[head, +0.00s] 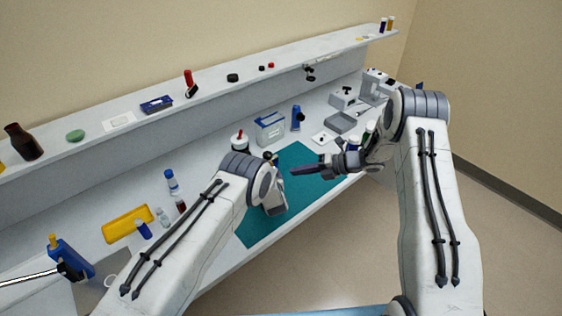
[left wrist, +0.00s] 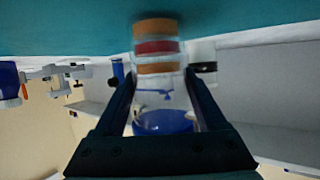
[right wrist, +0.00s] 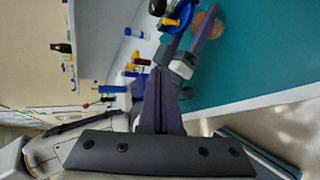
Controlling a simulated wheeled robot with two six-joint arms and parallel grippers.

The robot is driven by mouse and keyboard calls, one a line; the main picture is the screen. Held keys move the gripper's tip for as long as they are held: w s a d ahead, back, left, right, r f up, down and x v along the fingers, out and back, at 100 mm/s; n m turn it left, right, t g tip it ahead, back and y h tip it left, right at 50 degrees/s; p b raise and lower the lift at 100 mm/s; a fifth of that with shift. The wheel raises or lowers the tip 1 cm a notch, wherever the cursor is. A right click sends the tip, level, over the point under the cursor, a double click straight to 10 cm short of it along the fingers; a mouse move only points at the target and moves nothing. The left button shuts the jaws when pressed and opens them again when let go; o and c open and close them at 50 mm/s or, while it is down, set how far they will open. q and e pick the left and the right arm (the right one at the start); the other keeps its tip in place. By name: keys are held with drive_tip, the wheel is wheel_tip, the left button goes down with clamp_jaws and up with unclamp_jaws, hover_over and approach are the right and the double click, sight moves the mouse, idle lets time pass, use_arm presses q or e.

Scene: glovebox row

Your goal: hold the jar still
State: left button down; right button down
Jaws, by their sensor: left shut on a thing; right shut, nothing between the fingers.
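The jar (left wrist: 158,98) is clear, with orange and red bands at the mat end and a blue part at the other end. My left gripper (left wrist: 160,92) is shut on it, one dark finger on each side. In the head view my left wrist hides most of the jar and the left fingers. My right gripper (head: 310,170) is shut and empty, above the teal mat (head: 315,185), to the right of the left gripper and apart from it. In the right wrist view its closed fingers (right wrist: 160,85) point toward the left gripper's dark fingers (right wrist: 205,32).
A blue-and-white box (head: 270,128) and a blue bottle (head: 297,117) stand behind the mat. A yellow tray (head: 127,223) and small bottles are at the left. A long shelf (head: 215,88) with small items runs along the back. The mat's front right part is clear.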

use_arm(q)
drive_tip(key=shift+r, duration=0.1)
use_arm(e)
drive_tip(key=w+d+r+n+h, duration=0.35)
drive_tip(key=r+n+h, duration=0.2)
drive_tip(key=n, duration=1.05)
drive_tip(key=a+r+x, duration=0.1)
drive_tip(key=a+x, duration=0.1)
drive_tip(key=x, duration=1)
drive_tip(key=shift+a+r+g+y, duration=0.25)
drive_tip(key=shift+a+g+y, duration=0.05)
drive_tip(key=shift+y, duration=0.05)
